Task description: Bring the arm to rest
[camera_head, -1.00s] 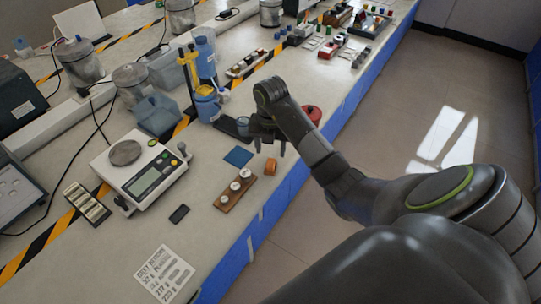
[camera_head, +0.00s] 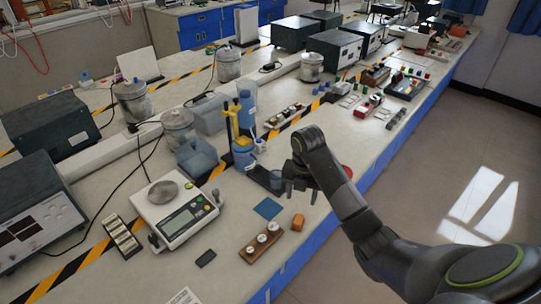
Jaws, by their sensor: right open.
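My right arm comes in from the lower right and bends over the bench's front edge. My right gripper (camera_head: 301,192) points down with its fingers apart, and nothing shows between them. It hangs above the bench, behind the orange block (camera_head: 298,222) in the picture and apart from it. A red round thing (camera_head: 347,172) is partly hidden behind the arm. My left gripper is not in view.
A wooden strip with several white discs (camera_head: 261,243), a blue square (camera_head: 268,208) and a balance (camera_head: 174,209) lie near the gripper. A blue bottle with a yellow stand (camera_head: 243,150) stands behind it. Open floor (camera_head: 440,150) lies right of the bench.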

